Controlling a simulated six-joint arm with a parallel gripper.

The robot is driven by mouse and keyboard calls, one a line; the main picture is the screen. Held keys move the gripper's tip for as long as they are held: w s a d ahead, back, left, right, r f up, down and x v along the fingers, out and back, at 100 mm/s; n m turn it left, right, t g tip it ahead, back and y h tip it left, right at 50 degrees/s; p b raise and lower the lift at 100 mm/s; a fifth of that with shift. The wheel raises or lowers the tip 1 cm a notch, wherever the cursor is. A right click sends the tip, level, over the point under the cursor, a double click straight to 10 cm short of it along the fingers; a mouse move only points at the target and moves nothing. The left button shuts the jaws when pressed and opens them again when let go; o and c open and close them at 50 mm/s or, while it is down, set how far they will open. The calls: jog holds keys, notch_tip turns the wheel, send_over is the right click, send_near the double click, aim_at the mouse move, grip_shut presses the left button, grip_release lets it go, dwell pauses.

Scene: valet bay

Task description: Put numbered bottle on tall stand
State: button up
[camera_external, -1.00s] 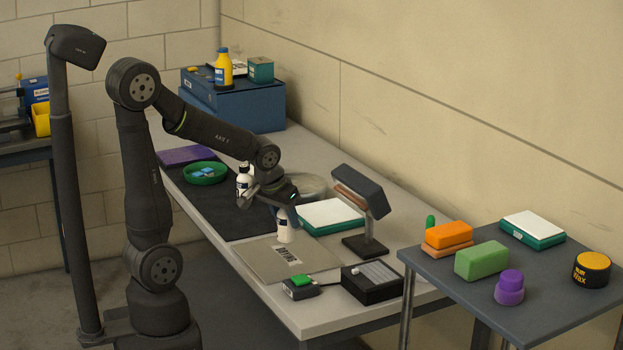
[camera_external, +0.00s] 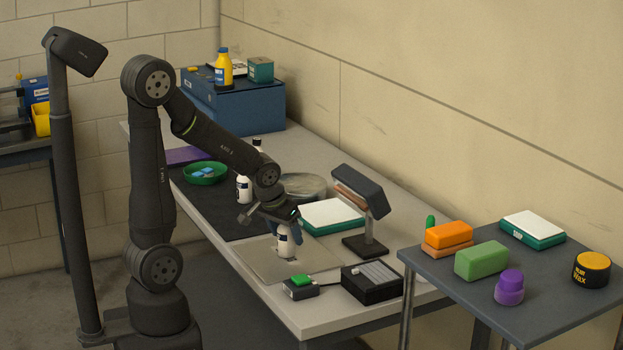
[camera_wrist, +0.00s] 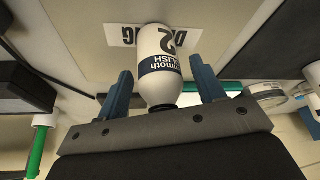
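The numbered bottle (camera_external: 284,243) is white with a dark label; the label shows a 2 in the wrist view (camera_wrist: 160,62). It is upright over the grey plate (camera_external: 250,262) marked as drying, its base apparently on it and covering part of the plate's printed label. My gripper (camera_external: 270,216) is around the bottle's upper part, with one finger on each side. In the wrist view my gripper (camera_wrist: 162,80) looks open, with narrow gaps beside the bottle. A stand with a tilted dark top (camera_external: 360,190) is to the right.
Another white bottle (camera_external: 244,190) stands behind my gripper. A green-edged white pad (camera_external: 330,215), a round tin (camera_external: 305,185), a black box (camera_external: 371,284) and a green-topped block (camera_external: 301,288) surround the plate. A blue box (camera_external: 235,105) stands at the back.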

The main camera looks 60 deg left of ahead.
jog(key=shift+r, duration=0.45)
jog(key=shift+o, duration=0.5)
jog(key=v, duration=1.1)
jog(key=shift+s+r, duration=0.2)
jog(key=shift+s, duration=0.1)
